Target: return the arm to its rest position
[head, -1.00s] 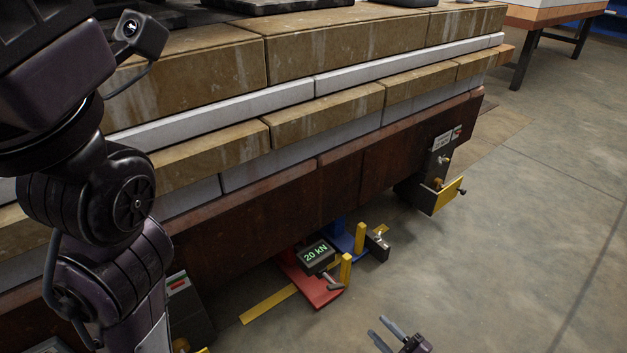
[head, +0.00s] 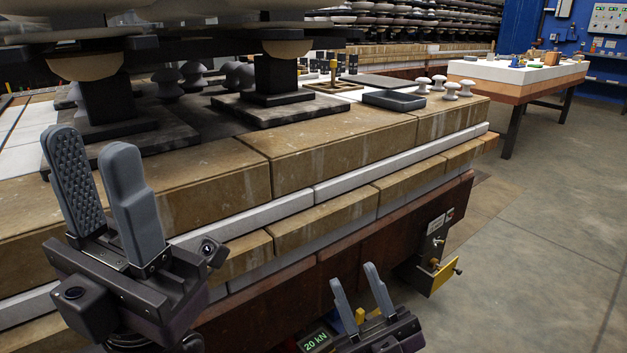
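My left gripper (head: 97,200) is large at the left of the head view, its two grey fingers pointing up with a gap between them. It is open and empty, in front of the brick-sided kiln car (head: 334,148). My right gripper (head: 358,288) is at the bottom middle, its two grey fingers apart and pointing up. It is open and empty, in front of the car's brown lower side (head: 300,292). Most of both arms is out of view.
Dark props (head: 277,77) and pale insulators stand on the car's deck. A dark tray (head: 394,100) lies near its right end. A small "20 kN" display (head: 316,341) is low by my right gripper. A table (head: 515,72) stands at the back right. The floor on the right is clear.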

